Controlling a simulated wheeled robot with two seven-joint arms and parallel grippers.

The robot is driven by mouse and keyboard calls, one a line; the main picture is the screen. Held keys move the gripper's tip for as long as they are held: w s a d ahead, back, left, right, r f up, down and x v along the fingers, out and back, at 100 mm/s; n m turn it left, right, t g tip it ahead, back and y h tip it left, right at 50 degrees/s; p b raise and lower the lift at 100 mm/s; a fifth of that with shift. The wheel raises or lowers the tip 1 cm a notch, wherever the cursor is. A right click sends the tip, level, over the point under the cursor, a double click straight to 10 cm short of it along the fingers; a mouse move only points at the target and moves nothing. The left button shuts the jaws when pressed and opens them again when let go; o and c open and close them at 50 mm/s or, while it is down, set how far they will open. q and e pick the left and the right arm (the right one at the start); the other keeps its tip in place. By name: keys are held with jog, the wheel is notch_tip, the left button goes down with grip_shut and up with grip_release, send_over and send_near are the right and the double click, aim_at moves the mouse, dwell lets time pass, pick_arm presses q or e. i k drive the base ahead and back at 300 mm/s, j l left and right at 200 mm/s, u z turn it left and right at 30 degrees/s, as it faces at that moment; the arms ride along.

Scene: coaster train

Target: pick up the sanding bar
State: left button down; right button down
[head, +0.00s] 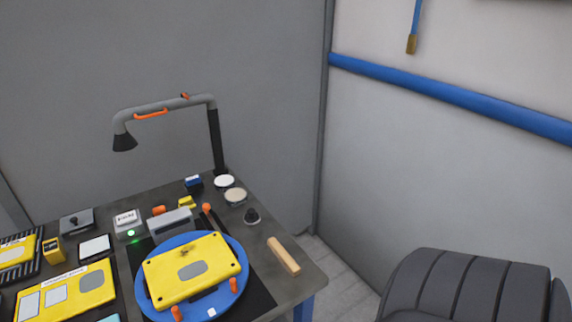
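A tan, wood-coloured bar (283,256), which looks like the sanding bar, lies at the right side of the dark workbench (303,284). It lies slantwise, with its near end close to the bench's right corner. Nothing covers it or touches it from above. Neither of my grippers shows in the head view.
Left of the bar, a blue round turntable (240,253) carries a yellow plate (215,255) with orange pegs around it. A lamp (214,140) rises at the back. A dark ribbed shape (470,285) fills the lower right.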

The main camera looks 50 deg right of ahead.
aim_at(286, 260)
jog(key=z, duration=1.45)
